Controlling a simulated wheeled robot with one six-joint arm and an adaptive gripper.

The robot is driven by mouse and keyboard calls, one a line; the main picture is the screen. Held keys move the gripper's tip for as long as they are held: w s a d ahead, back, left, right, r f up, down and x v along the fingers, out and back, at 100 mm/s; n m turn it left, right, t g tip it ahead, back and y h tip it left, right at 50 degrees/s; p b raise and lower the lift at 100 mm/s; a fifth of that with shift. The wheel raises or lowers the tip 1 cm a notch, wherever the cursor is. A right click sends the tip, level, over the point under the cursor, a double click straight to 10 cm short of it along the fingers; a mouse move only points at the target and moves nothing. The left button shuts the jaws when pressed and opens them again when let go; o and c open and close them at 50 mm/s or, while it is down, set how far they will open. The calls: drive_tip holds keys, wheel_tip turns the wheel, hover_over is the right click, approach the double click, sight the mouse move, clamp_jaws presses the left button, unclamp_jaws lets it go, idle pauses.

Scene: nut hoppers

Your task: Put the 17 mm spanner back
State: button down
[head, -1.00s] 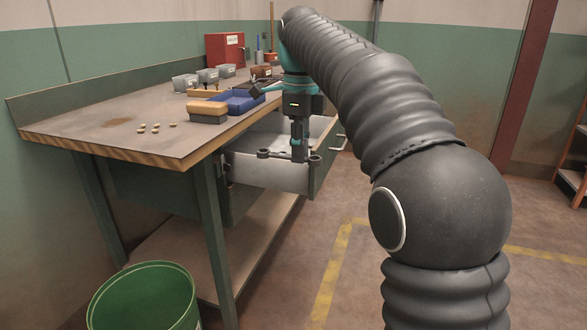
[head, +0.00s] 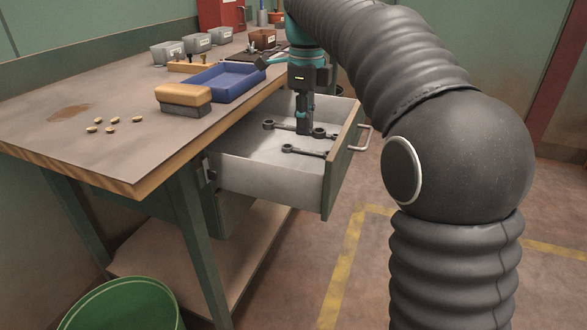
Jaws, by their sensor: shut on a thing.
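My gripper (head: 304,131) points straight down over the open drawer (head: 262,178) of the workbench. It is shut on a dark spanner (head: 284,126), gripped near the middle of its shaft. The spanner lies roughly level, one ring end to the left of the fingers and the other to the right. A second dark spanner (head: 303,150) lies on the pale drawer floor, nearer the front of the picture. I cannot tell whether the held spanner touches the floor. No size marking is readable on either spanner.
On the bench top (head: 60,145) are a wood-handled brush (head: 183,96), a blue tray (head: 228,80), several grey bins (head: 197,42) and several small nuts (head: 112,119). The drawer's green front (head: 343,160) stands out with its handle. A green bucket (head: 120,305) stands below left.

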drive_tip(key=f, duration=0.5)
drive_tip(key=f+b, duration=0.1)
drive_tip(key=f, duration=0.2)
drive_tip(key=shift+w+d, duration=0.15)
drive_tip(key=shift+w, duration=0.15)
drive_tip(key=shift+f+b, duration=0.3)
drive_tip(key=shift+f, duration=2)
drive_tip(key=shift+f, duration=0.15)
drive_tip(key=c, duration=1.1)
unclamp_jaws()
drive_tip(key=shift+c, duration=0.2)
wheel_tip(320, 180, up, 12)
drive_tip(key=shift+r+p, duration=0.15)
drive_tip(key=shift+p, duration=0.8)
